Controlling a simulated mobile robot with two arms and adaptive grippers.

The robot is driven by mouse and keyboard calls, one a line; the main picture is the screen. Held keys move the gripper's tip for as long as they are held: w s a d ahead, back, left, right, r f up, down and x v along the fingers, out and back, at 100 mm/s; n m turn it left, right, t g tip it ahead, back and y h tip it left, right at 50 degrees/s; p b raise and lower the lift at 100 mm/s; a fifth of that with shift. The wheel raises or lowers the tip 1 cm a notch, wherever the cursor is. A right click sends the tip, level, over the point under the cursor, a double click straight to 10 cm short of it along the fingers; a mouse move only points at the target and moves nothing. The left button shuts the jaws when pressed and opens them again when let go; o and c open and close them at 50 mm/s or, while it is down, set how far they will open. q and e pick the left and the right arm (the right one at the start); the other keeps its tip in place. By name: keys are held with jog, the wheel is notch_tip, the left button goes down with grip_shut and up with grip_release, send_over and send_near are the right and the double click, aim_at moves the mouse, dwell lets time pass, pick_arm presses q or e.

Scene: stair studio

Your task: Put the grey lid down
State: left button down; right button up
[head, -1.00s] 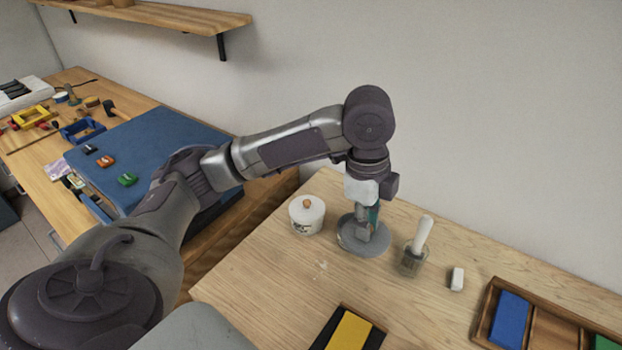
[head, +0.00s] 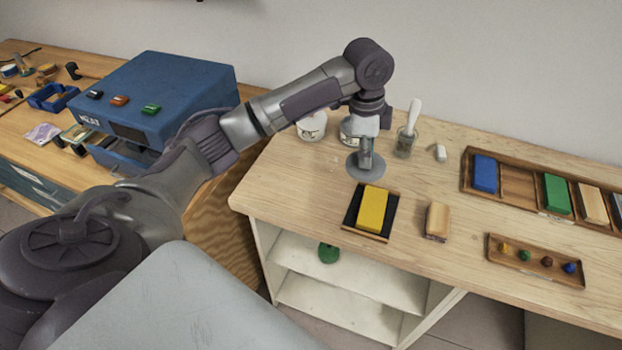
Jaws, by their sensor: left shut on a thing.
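The grey lid (head: 375,172) is a round flat disc at the middle of the head view, over the wooden table behind the yellow block. My left gripper (head: 366,157) points down and is shut on the top of the lid, hiding its middle. Whether the lid touches the table or hangs just above it I cannot tell. My right gripper is not in view.
A yellow block (head: 371,208) lies on a dark tray in front. A wooden tray of coloured blocks (head: 518,201) is further right. Bare tabletop lies left of the lid.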

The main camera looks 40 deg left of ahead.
pick_arm(q)
jog(key=p, duration=0.2)
send_over(318, 185)
jog(key=w+d, duration=0.1)
jog(key=d, duration=0.2)
notch_tip(318, 185, down, 5)
jog(key=shift+w+a+r, duration=0.1)
jog(key=shift+w+r, duration=0.05)
jog(key=a, duration=0.1)
jog(key=s+a+f, duration=0.1)
jog(key=shift+s+a+f+p, duration=0.1)
jog(key=shift+a+f+p, duration=0.15)
jog(key=shift+a+p, duration=0.05)
jog(key=shift+s+a+f, duration=0.1)
jog(key=shift+a+f, duration=0.2)
jog(key=shift+f, duration=0.1)
notch_tip(318, 185, down, 3)
jog(key=shift+f+p, duration=0.2)
jog(key=shift+p, duration=0.45)
jog(key=shift+f, duration=0.25)
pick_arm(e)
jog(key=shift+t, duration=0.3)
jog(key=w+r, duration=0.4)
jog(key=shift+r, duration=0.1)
pick_arm(q)
jog(key=shift+f, duration=0.2)
